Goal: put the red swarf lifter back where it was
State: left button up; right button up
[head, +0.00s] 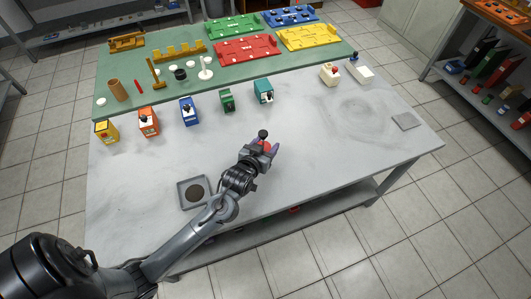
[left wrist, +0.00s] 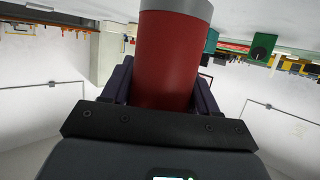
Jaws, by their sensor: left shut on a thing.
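The red swarf lifter (head: 266,146) is held in my left gripper (head: 270,149) over the middle of the pale worktable. In the left wrist view the lifter (left wrist: 167,60) is a red cylinder with a grey band at one end, between the two dark fingers (left wrist: 165,85). In the head view only a little red shows between the fingers, with a black knob above it. Most of the lifter is hidden by the gripper there. I cannot tell its exact height above the table. My right gripper is not in view.
A grey tray (head: 181,205) with a dark disc stands near the front edge. Yellow (head: 106,131), orange (head: 148,121), blue (head: 188,111), green (head: 227,101) and teal (head: 263,91) blocks line the back. White blocks (head: 329,75) and a grey pad (head: 405,121) are right. The table's right-centre is clear.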

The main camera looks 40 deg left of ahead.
pick_arm(q)
notch_tip(320, 180, down, 4)
jog(key=shift+r+b, duration=0.1)
jog(key=shift+b, duration=0.5)
jog(key=o, duration=1.3)
jog(key=shift+c, duration=0.2)
